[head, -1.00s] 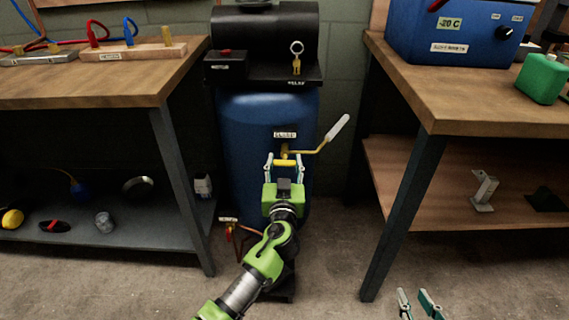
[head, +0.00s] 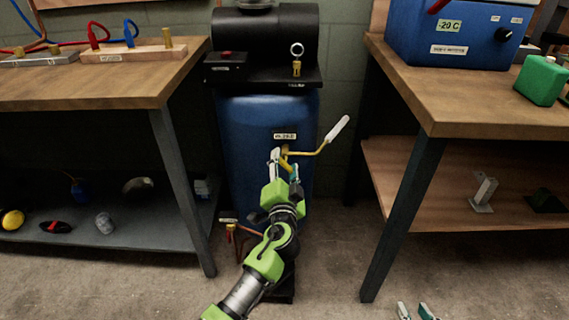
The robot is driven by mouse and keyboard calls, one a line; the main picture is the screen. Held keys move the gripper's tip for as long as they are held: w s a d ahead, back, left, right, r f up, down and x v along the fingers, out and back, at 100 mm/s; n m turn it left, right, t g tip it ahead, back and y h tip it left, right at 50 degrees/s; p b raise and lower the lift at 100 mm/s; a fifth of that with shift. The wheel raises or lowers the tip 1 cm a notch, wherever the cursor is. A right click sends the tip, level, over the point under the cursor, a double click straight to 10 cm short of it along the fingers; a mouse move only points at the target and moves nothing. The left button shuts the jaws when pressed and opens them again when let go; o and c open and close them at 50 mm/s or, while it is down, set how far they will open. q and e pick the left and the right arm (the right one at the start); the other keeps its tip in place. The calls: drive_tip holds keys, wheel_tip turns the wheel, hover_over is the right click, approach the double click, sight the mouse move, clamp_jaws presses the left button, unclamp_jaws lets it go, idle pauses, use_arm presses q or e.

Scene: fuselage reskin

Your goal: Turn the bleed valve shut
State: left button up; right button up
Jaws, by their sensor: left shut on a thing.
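A blue upright tank (head: 240,135) carries a yellow valve (head: 285,153) on its front, under a small white label too small to read. A thin yellow lever with a white grip (head: 338,128) sticks out from it to the upper right. My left gripper (head: 284,165) is shut on the yellow valve handle, its two fingers on either side and its wrist rolled so they sit diagonally. The gripper hides part of the handle. My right gripper (head: 415,311) shows only its fingertips at the bottom edge, spread apart and empty.
A small valve (head: 230,226) with copper pipe sits low on the tank's left. Wooden benches stand left (head: 90,88) and right (head: 470,105), with legs close to the tank. Floor in front right is clear.

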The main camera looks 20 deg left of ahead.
use_arm(q)
drive_tip(key=m+p, duration=0.1)
drive_tip(key=m, duration=0.3)
drive_tip(key=shift+m, duration=0.3)
drive_tip(key=m+p, duration=0.1)
drive_tip(key=m, duration=0.2)
drive_tip(key=shift+f+m+p, duration=0.1)
drive_tip(key=shift+m+p, duration=0.2)
use_arm(e)
drive_tip(key=s+d+f+g+h, duration=0.1)
drive_tip(key=s+d+f+g, duration=0.1)
drive_tip(key=s, duration=0.4)
drive_tip(key=s+d+f+g, duration=0.2)
drive_tip(key=s+f+g, duration=0.2)
drive_tip(key=s, duration=0.3)
drive_tip(key=shift+s+d+f+g+h, duration=0.15)
drive_tip(key=shift+s+f+g+h, duration=0.15)
drive_tip(key=shift+g+h, duration=0.15)
use_arm(q)
drive_tip(key=o, duration=1.1)
drive_tip(key=shift+s+d, duration=0.1)
drive_tip(key=shift+s, duration=0.05)
drive_tip(key=v, duration=1.1)
drive_tip(key=shift+s+d, duration=0.1)
drive_tip(key=shift+s, duration=0.25)
